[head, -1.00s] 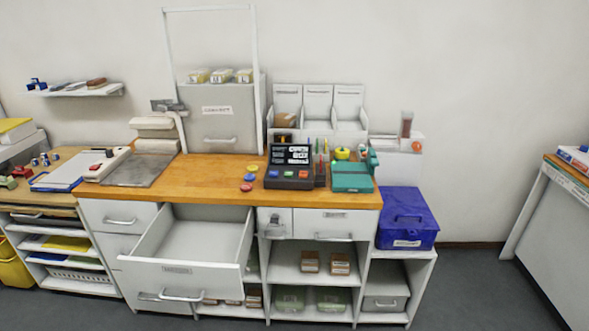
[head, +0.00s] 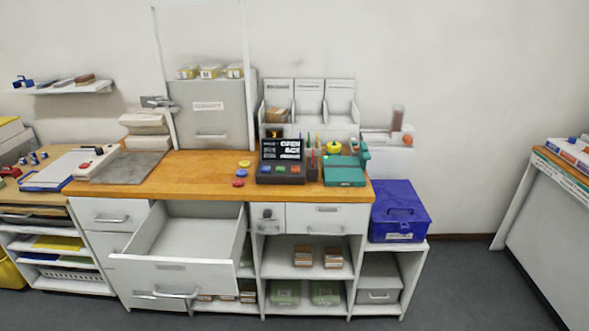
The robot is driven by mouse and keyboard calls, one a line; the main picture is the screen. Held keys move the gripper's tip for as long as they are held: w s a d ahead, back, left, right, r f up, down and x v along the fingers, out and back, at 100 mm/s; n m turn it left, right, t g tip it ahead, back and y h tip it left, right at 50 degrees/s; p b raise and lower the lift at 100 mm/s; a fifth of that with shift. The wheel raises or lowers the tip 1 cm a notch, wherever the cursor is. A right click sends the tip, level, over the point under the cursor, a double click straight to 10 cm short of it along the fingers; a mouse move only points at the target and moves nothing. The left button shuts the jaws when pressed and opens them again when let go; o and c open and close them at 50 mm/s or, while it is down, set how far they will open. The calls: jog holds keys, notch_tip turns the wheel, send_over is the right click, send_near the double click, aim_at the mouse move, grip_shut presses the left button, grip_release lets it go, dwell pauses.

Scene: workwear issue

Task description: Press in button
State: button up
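A dark console (head: 281,175) stands on the wooden counter, with a raised black screen (head: 281,149) showing white lettering. A blue button (head: 266,169), a green button (head: 280,169) and a red button (head: 295,169) sit in a row on its front face. Whether any of them is pressed in is too small to tell. The small drawer below has a round dark knob or lock (head: 267,213). My gripper is not in view.
A large drawer (head: 185,262) stands pulled out and empty below the counter (head: 190,178). A teal device (head: 345,172) and a pen holder (head: 313,170) stand right of the console. A blue box (head: 400,212) sits on the lower right unit. Grey floor is open at right.

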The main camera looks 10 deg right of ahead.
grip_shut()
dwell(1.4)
